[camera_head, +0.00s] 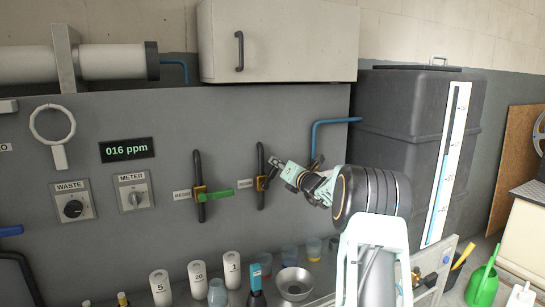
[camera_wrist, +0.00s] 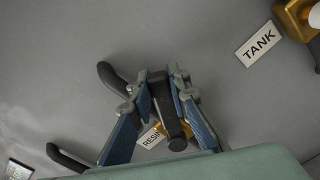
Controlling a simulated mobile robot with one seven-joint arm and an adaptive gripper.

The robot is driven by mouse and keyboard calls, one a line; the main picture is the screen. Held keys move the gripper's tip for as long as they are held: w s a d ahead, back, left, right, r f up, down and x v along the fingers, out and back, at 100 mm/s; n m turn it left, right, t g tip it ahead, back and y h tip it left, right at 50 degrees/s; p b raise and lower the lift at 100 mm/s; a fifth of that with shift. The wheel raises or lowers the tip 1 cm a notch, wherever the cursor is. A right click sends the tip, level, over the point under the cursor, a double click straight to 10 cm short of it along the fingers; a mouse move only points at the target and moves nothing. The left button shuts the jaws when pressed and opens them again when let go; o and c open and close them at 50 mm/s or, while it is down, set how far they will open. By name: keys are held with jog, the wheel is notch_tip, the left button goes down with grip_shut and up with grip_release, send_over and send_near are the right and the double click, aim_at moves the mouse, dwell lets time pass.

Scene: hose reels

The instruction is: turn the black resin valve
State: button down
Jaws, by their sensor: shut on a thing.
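The black resin valve has a black handle (camera_wrist: 168,105) and a brass body (camera_wrist: 178,144), partly covered by my fingers in the wrist view. In the head view its brass body (camera_head: 262,183) sits on a dark upright pipe, right of a label. My gripper (camera_head: 285,174) reaches it from the right. In the wrist view my gripper (camera_wrist: 164,95) has its two blue fingers shut on the black handle, one on each side. A RESIN label (camera_wrist: 151,138) shows behind the fingers, partly hidden.
A similar valve with a green handle (camera_head: 219,193) is just left on the panel. A brass valve (camera_wrist: 298,16) by a TANK label (camera_wrist: 258,43) is upper right. Bottles, cups and a steel bowl (camera_head: 294,283) stand below. A dark tank (camera_head: 400,120) stands behind my arm.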

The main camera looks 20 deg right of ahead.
jog(key=d+f+m+p, duration=0.4)
jog(key=f+m+p, duration=0.3)
jog(key=m, duration=0.4)
jog(key=shift+f+p, duration=0.3)
dwell(0.4)
jog(key=c, duration=1.8)
grip_release()
jog(key=s, duration=1.2)
jog(key=shift+d, duration=0.2)
jog(key=shift+w+a, duration=0.1)
